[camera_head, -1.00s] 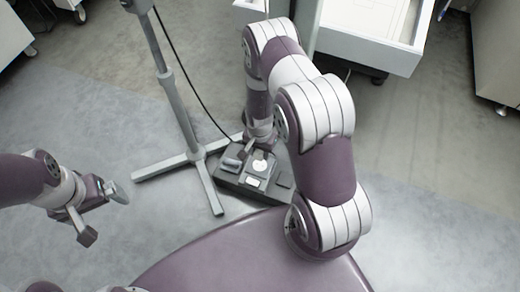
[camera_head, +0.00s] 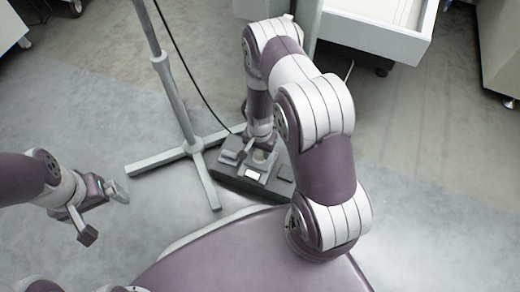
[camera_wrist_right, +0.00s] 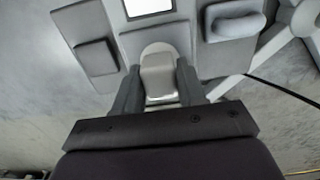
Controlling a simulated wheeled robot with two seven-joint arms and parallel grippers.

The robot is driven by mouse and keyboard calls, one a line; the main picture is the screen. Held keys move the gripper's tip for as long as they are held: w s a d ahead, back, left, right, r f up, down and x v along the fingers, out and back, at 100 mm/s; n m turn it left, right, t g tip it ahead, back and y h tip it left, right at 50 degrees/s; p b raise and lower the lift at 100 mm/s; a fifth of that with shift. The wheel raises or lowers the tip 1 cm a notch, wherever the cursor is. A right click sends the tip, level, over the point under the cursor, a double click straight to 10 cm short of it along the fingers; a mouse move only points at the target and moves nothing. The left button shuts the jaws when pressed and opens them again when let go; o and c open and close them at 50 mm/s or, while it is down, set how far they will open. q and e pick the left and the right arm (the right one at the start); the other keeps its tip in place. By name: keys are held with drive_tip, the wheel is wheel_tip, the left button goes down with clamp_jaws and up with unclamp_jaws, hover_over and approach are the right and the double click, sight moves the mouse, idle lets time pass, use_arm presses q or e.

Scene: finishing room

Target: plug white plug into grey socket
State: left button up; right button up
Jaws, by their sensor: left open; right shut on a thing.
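The white plug (camera_wrist_right: 158,76) is between the two fingers of my right gripper (camera_wrist_right: 158,90), which is shut on it in the right wrist view. A pale rounded face shows just beyond the plug, over a grey plate (camera_wrist_right: 130,42) on the dark grey unit (camera_head: 225,178). I cannot tell which grey part is the grey socket, or whether the plug's front touches it; the contact is hidden. In the head view my right gripper (camera_head: 262,148) is low over the unit. My left gripper (camera_head: 103,213) is open and empty at the left, well away from it.
The unit also carries a raised grey block (camera_wrist_right: 97,57), a bright white square (camera_wrist_right: 148,7) and a grey part with a pale rounded top (camera_wrist_right: 235,20). A grey stand (camera_head: 190,150) with crossed feet and a black cable (camera_head: 190,80) is close on the left. A white drawer (camera_head: 375,38) is behind.

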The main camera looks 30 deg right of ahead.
drive_tip(key=shift+p, duration=0.7)
idle(1.6)
drive_tip(key=shift+f+b, duration=0.4)
drive_tip(key=shift+f, duration=0.25)
idle(0.3)
drive_tip(key=o, duration=1.1)
drive_tip(key=shift+r, duration=0.15)
wheel_tip(320, 180, up, 12)
drive_tip(key=p, duration=0.8)
drive_tip(key=shift+r, duration=0.25)
